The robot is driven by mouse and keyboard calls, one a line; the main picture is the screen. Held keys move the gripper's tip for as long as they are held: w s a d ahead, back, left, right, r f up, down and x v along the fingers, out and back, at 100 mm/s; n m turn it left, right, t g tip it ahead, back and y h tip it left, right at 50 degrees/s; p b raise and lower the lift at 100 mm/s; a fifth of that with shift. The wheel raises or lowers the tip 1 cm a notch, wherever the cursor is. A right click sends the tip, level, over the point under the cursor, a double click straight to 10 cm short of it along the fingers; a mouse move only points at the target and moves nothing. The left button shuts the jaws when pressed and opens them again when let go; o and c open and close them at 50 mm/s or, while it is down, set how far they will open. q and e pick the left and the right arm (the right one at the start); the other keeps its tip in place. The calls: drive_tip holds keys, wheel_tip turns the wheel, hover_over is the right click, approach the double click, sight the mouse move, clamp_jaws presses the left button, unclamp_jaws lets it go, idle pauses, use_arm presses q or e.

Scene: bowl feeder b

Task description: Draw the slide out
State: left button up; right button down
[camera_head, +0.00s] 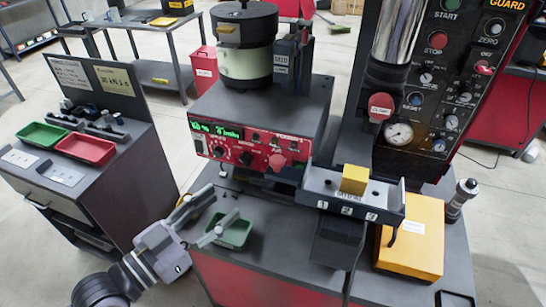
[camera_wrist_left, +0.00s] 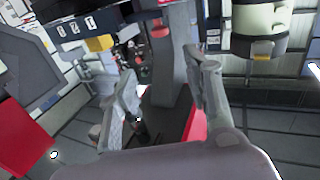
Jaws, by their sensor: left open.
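A grey slide tray (camera_head: 330,188) with a front strip marked 1, 2, 3 sticks out at the bench front, below the red control panel. A yellow block (camera_head: 353,179) sits on it. In the left wrist view the picture is turned over, and the numbered strip (camera_wrist_left: 75,27) and yellow block (camera_wrist_left: 100,43) show at upper left. My left gripper (camera_head: 227,202) is open and empty, left of the slide and apart from it, by a small green tray (camera_head: 235,234). Its spread fingers also show in the left wrist view (camera_wrist_left: 165,68). My right gripper does not show.
The red control panel (camera_head: 240,150) and bowl feeder (camera_head: 247,45) stand behind the gripper. A yellow box (camera_head: 412,238) and a dark cylinder (camera_head: 461,197) are right of the slide. A cart with green and red trays (camera_head: 85,148) stands left, with floor between.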

sight(274, 162)
use_arm(q)
drive_tip(key=p+x, duration=0.5)
drive_tip(key=x, duration=1.1)
drive_tip(key=shift+w+r+p, duration=0.1)
drive_tip(key=shift+w+p, duration=0.05)
drive_tip(key=shift+p, duration=0.15)
drive_tip(key=shift+w+d, duration=0.35)
drive_tip(key=shift+w, duration=0.05)
drive_tip(key=shift+c, duration=0.4)
clamp_jaws()
